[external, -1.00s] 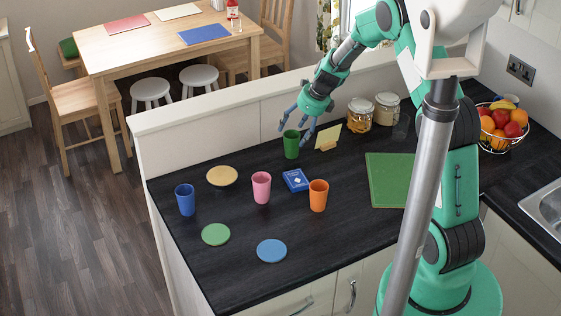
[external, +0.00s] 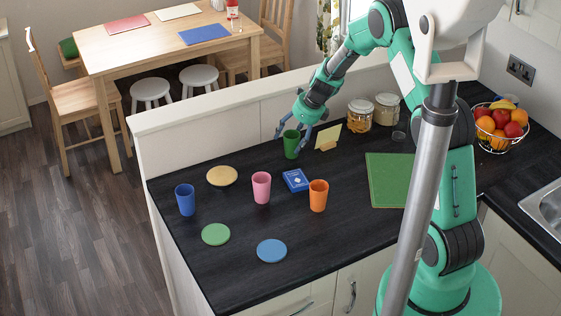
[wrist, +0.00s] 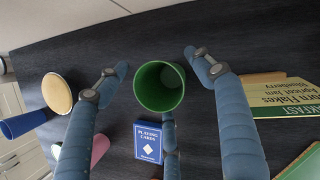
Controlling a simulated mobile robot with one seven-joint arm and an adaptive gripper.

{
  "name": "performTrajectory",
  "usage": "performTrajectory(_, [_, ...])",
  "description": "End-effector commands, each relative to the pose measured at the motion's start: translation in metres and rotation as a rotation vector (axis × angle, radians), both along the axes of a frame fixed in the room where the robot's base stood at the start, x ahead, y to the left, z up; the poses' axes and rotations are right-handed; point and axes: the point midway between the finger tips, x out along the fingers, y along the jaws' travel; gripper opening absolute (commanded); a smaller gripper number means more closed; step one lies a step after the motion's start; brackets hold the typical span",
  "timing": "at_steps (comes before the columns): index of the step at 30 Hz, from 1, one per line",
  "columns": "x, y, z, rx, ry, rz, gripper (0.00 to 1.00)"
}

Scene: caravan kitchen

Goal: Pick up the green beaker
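The green beaker (external: 291,144) stands upright on the dark worktop near the low back wall. In the wrist view the green beaker (wrist: 160,87) shows its open mouth, between the spread blue fingers. My gripper (external: 293,133) is open and points down at the beaker, with fingers on either side of it. In the wrist view my gripper (wrist: 157,62) has a finger left and right of the beaker, with gaps, and a third finger below it. Nothing is held.
A card holder (external: 327,137) stands close right of the beaker, with glass jars (external: 360,115) beyond. A playing-card box (external: 295,180), pink beaker (external: 261,187), orange beaker (external: 318,195) and blue beaker (external: 185,199) stand nearer the front. Coasters (external: 222,176) lie at left.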

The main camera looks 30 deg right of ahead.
Motion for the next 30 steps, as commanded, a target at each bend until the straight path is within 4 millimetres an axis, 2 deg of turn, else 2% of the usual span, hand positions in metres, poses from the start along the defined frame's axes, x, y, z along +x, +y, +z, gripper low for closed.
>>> performTrajectory(1, [0.0,0.0,0.0,0.0,0.0,0.0,0.54])
performTrajectory(5, [0.0,0.0,0.0,0.0,0.0,0.0,0.29])
performTrajectory(6, [0.0,0.0,0.0,0.0,0.0,0.0,0.26])
performTrajectory(20, [0.0,0.0,0.005,0.001,-0.001,0.0,0.26])
performTrajectory(30, [-0.003,0.0,0.038,0.0,0.0,-0.001,0.26])
